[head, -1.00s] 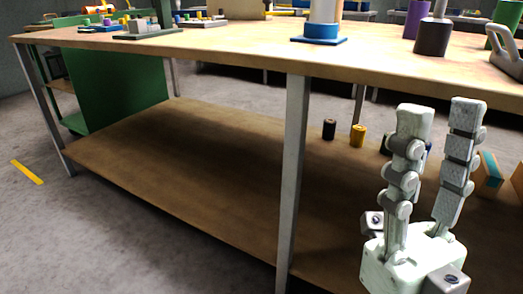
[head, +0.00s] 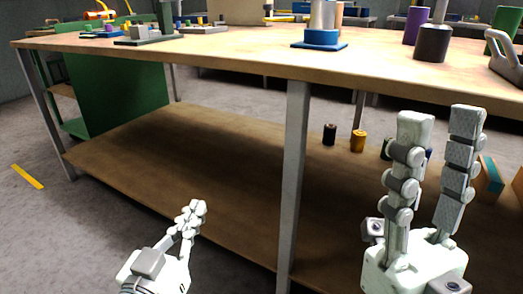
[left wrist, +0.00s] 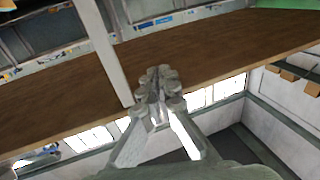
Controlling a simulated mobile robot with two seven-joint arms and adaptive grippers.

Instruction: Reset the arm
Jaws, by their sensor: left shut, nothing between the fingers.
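My left gripper (head: 195,207) is in the lower left-middle of the head view, in front of the workbench's lower shelf. Its fingers are together and empty. It also shows in the left wrist view (left wrist: 158,72), with its fingertips meeting. My right gripper (head: 443,112) stands upright at the lower right of the head view. Its two fingers are apart, with nothing between them.
The workbench (head: 200,58) has a wooden top, a lower shelf (head: 150,150) and a metal leg (head: 293,170) between my grippers. A blue-based part (head: 320,40) and a dark cylinder (head: 432,43) stand on top.

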